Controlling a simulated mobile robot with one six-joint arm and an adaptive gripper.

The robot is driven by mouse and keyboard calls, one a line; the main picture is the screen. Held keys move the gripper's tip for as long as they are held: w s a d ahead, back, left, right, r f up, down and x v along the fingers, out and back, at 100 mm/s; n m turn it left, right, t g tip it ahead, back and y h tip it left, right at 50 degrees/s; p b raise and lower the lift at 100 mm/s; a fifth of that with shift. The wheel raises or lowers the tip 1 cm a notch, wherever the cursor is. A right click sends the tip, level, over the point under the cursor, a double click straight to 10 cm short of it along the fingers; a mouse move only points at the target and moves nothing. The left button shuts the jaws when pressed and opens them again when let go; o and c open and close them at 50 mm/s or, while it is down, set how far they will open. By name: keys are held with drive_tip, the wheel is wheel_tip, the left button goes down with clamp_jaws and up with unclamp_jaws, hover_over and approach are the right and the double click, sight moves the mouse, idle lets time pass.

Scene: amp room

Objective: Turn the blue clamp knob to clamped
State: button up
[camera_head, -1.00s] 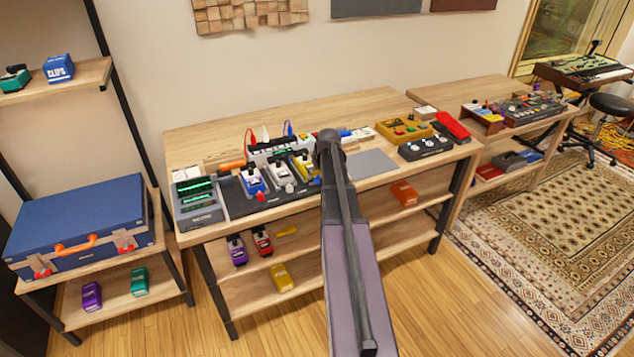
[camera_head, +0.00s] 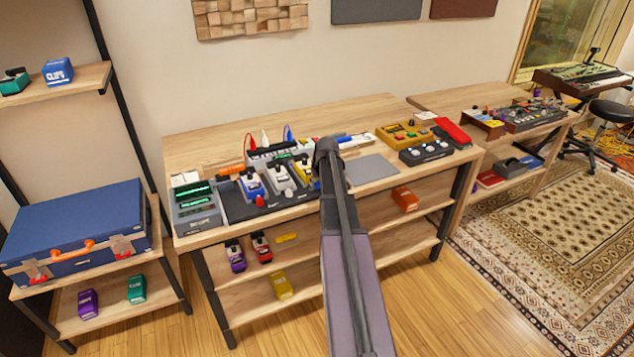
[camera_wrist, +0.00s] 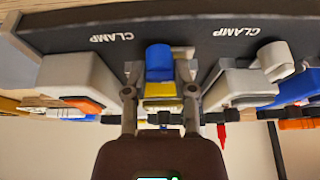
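The blue clamp knob (camera_wrist: 159,60) is in the upper middle of the wrist view, at the edge of the dark pedalboard (camera_wrist: 195,37) marked CLAMP. A yellow pedal (camera_wrist: 160,90) shows just below it in that view. My gripper (camera_wrist: 160,72) is open, with one finger on each side of the knob. Small gaps seem to separate the fingertips from the knob. Whether either finger touches it is unclear. In the head view the pedalboard (camera_head: 236,207) lies on the table, and my arm hides the blue knob and gripper.
A white clamp knob (camera_wrist: 274,58) and white pedal (camera_wrist: 240,84) are beside the right finger, and another pedal (camera_wrist: 78,78) is left. A red knob (camera_head: 259,200) is farther along the board. A grey mat (camera_head: 371,168) lies clear on the table (camera_head: 345,100).

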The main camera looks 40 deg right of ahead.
clamp_jaws()
drive_tip(key=shift+m, duration=0.3)
drive_tip(key=m+h, duration=0.1)
drive_tip(key=m, duration=0.2)
drive_tip(key=shift+g+h, duration=0.3)
drive_tip(key=m+g+h, duration=0.1)
drive_tip(key=m, duration=0.4)
drive_tip(key=m+g+h, duration=0.1)
drive_tip(key=m+g, duration=0.1)
drive_tip(key=m, duration=0.2)
drive_tip(key=shift+m, duration=0.4)
drive_tip(key=m+g, duration=0.1)
drive_tip(key=m, duration=0.3)
drive_tip(key=shift+g, duration=0.4)
drive_tip(key=shift+m, duration=0.4)
drive_tip(key=shift+s, duration=0.1)
